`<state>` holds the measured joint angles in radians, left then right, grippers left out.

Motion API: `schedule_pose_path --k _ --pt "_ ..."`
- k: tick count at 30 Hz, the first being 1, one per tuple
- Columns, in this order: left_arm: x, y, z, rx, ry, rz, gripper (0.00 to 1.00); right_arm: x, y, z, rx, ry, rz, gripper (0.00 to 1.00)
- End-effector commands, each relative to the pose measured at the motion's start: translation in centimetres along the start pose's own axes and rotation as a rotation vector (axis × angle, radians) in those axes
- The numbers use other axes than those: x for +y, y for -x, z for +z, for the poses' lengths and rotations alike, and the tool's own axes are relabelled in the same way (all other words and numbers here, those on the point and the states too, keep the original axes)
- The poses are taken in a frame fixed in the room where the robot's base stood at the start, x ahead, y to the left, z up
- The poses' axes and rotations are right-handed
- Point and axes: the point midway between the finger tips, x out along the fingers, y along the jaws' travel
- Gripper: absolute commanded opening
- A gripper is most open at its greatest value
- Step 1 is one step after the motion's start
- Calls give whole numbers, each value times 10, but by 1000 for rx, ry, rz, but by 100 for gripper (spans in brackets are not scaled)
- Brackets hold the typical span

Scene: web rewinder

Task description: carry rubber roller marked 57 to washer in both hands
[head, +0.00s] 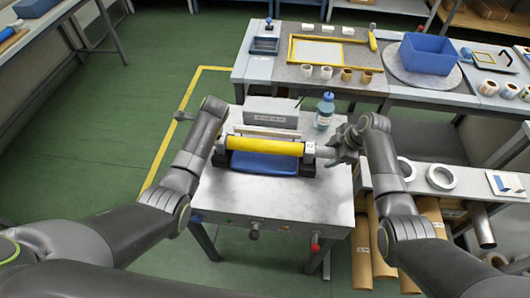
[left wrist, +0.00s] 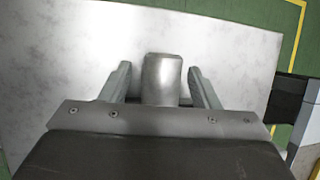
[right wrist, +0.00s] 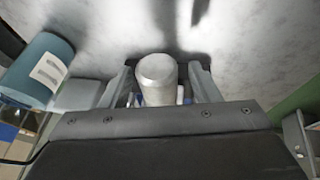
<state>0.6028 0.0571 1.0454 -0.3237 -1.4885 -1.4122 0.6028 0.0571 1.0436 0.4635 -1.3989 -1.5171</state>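A yellow roller (head: 265,147) lies level across black end supports (head: 307,165) on a grey-topped stand (head: 240,195), above a blue tray (head: 263,163). A small pale tag shows near its right end; I cannot read its number. My left gripper (left wrist: 160,78) is open, with its fingers on either side of a metal shaft end (left wrist: 162,80) and gaps showing. My right gripper (head: 340,150) is at the roller's right end. In the right wrist view its fingers stand open around the other shaft end (right wrist: 157,72). The left fingers are mostly hidden in the head view.
A grey labelled box (head: 270,112) and a blue bottle (head: 325,110) stand at the stand's back. Behind is a bench with a yellow frame (head: 290,50), several small rolls and a blue bin (head: 428,52). White rings (head: 441,177) lie on the right shelf. Green floor is free at left.

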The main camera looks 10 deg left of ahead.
Motion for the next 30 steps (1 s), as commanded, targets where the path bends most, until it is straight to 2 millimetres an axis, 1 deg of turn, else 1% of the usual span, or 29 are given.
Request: schedule_pose_path --k 5,8,11,21,24,27,30 --pt "0 2 0 0 0 -1 56 0 0 0 0 0 0 56" --pt "0 9 0 1 0 -1 56 0 0 0 0 0 0 56" --pt "0 22 0 1 1 -3 56 0 0 0 0 0 0 56" --pt "-1 89 -1 2 1 -5 56 0 0 0 0 0 0 56" --pt "0 104 0 1 1 -4 56 0 0 0 0 0 0 56" --pt "0 114 0 0 0 -2 56 0 0 0 0 0 0 56" --pt "0 119 0 1 0 -1 56 0 1 0 0 0 1 56"
